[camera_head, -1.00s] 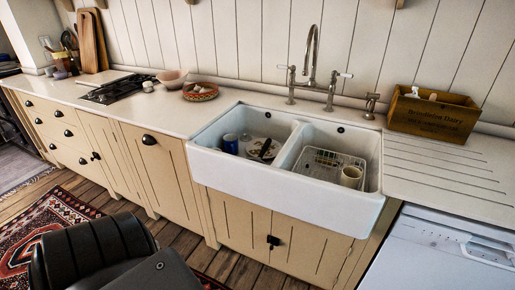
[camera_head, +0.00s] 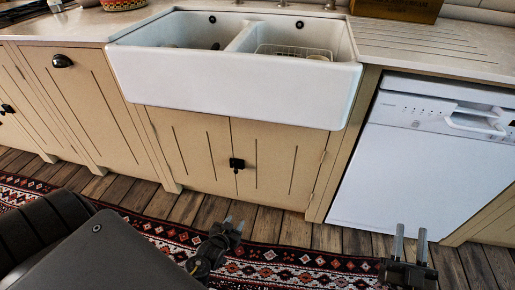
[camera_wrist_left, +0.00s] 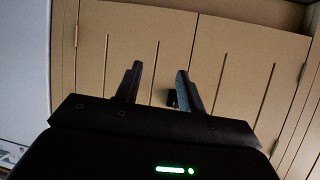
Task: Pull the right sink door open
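The right sink door (camera_head: 275,165) is a tan grooved panel under the white sink, shut level with the left sink door (camera_head: 190,145). A small black knob or latch (camera_head: 236,163) sits at the seam between them. My left gripper (camera_head: 234,222) is open and empty, below and in front of the latch in the head view. In the left wrist view its fingers (camera_wrist_left: 158,82) are apart, facing the doors; the dark latch (camera_wrist_left: 171,98) shows beside one finger, partly hidden by it. My right gripper (camera_head: 410,240) is open and empty, in front of the dishwasher.
A white dishwasher (camera_head: 425,150) stands right of the sink cabinet. The white sink (camera_head: 230,75) juts out above the doors. A tan cabinet (camera_head: 90,105) is to the left. A patterned rug (camera_head: 285,265) lies on the plank floor (camera_head: 190,208). The space before the doors looks clear.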

